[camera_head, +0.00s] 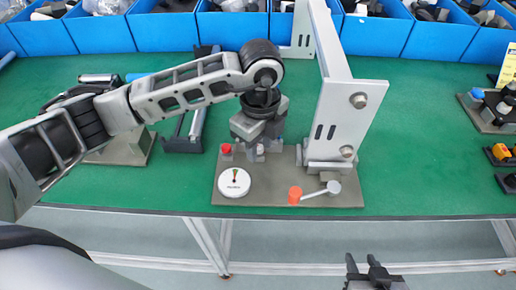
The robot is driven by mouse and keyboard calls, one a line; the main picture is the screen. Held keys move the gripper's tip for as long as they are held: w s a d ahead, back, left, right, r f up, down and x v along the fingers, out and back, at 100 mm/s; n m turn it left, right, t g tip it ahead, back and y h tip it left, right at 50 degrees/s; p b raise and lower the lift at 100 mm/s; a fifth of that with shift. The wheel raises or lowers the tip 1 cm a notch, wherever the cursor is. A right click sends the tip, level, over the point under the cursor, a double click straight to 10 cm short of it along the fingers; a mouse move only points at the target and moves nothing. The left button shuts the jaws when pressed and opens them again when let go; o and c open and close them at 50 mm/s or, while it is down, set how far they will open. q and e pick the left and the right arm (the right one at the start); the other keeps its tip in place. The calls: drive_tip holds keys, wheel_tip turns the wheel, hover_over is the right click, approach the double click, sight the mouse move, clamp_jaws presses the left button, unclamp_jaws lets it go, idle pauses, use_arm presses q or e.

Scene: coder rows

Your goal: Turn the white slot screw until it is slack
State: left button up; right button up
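A grey base plate (272,195) lies near the front edge of the green table and carries a white upright frame (338,110), a round white dial (234,182) with a small pointer, a red button (226,149), and an orange knob (295,194) next to a light lever (322,190). My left gripper (258,148) points down over the back left of this plate, close to small light parts there. I cannot make out the white slot screw; the gripper may hide it. Its fingers are too covered to judge. My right gripper (362,260) is low in front of the table, fingers apart, empty.
Blue bins (100,34) with dark and grey parts line the back. Grey and black tools (185,125) lie left of the plate, partly behind my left arm. Small fixtures (490,112) stand at the right edge. The table between the plate and these fixtures is clear.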

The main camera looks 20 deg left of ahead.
use_arm(q)
drive_tip(key=m+b, duration=0.1)
drive_tip(key=m, duration=0.1)
drive_tip(key=m+b, duration=0.2)
drive_tip(key=m, duration=0.1)
drive_tip(key=a+f+m+b, duration=0.1)
drive_tip(key=m+b, duration=0.1)
drive_tip(key=m, duration=0.1)
drive_tip(key=shift+w, duration=0.1)
drive_tip(key=shift+a+r+m, duration=0.1)
drive_tip(key=shift+m, duration=0.6)
drive_tip(key=shift+r+m, duration=0.15)
drive_tip(key=shift+m, duration=0.25)
drive_tip(key=shift+d+b, duration=0.2)
drive_tip(key=shift+b, duration=0.1)
drive_tip(key=shift+d, duration=0.3)
